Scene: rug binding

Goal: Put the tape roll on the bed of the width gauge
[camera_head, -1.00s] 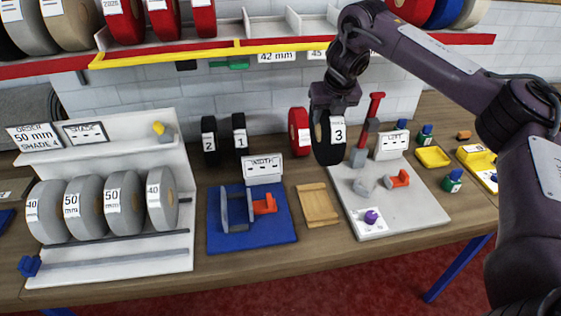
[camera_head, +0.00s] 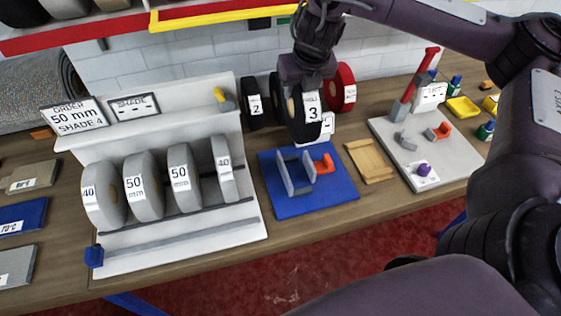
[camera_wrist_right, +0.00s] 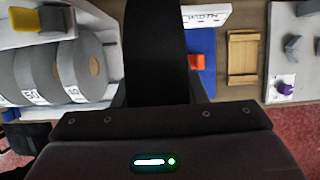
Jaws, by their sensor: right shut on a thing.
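My right gripper (camera_head: 306,74) is shut on a black tape roll labelled 3 (camera_head: 302,114), held upright. In the head view the roll hangs in front of the back part of the width gauge (camera_head: 337,198), a blue plate with grey upright jaws and an orange part. The roll partly covers the gauge's white label. In the right wrist view the black roll (camera_wrist_right: 156,50) fills the middle, and part of the blue gauge shows just right of it. The roll appears to be above the bed; its exact height is hard to tell. My left gripper is not in view.
A white rack (camera_head: 185,240) with several grey rolls stands left of the gauge. Black rolls, one labelled 2 (camera_head: 252,104), and a red roll (camera_head: 343,88) stand behind. A wooden tray (camera_head: 369,161) and a grey board (camera_head: 440,150) lie to the right.

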